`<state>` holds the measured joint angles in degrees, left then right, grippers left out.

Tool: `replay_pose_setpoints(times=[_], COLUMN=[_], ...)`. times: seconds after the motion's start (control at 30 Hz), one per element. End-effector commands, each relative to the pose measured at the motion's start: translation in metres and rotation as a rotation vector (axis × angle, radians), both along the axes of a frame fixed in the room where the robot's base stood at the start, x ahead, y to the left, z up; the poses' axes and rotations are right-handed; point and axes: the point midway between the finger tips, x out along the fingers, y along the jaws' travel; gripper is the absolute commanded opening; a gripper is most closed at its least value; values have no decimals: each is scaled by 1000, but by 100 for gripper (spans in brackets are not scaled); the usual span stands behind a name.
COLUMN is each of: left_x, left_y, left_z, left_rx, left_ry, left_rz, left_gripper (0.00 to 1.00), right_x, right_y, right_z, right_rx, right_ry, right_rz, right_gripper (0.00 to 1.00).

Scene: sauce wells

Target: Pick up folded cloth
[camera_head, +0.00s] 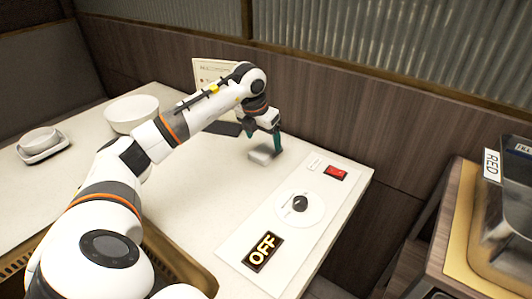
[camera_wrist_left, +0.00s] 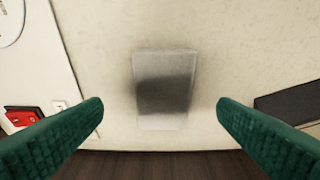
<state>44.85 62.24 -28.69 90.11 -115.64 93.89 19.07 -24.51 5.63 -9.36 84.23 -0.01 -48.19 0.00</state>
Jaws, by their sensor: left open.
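The folded cloth (camera_head: 262,154) is a small pale grey block lying on the white table near its back edge. In the left wrist view the cloth (camera_wrist_left: 164,90) lies between and beyond the two green fingers, with a dark shadow across its middle. My left gripper (camera_head: 272,146) is open above the cloth, its fingers pointing down. The left wrist view shows its fingertips (camera_wrist_left: 158,108) spread on either side, clear of the cloth. My right gripper is in neither view.
A white panel with a round knob (camera_head: 299,203), a red switch (camera_head: 335,173) and an OFF sign (camera_head: 263,251) lies right of the cloth. A dark flat object (camera_head: 222,128) and a menu card (camera_head: 212,72) are behind my arm. A white bowl (camera_head: 131,113) stands left.

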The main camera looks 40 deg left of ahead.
Motion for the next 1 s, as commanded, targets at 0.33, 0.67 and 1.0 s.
replay_pose_setpoints(times=[0.33,0.67,1.0], left_x=[15,15,15], left_y=[5,5,5], left_z=[-43,-43,-43], left_rx=[-1,0,0], left_ry=[2,0,0], left_rz=[0,-1,0], left_gripper=[82,69,34], right_x=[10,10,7], right_y=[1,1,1], right_z=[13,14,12], right_rx=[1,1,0], right_ry=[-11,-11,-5], right_rz=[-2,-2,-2], right_gripper=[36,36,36])
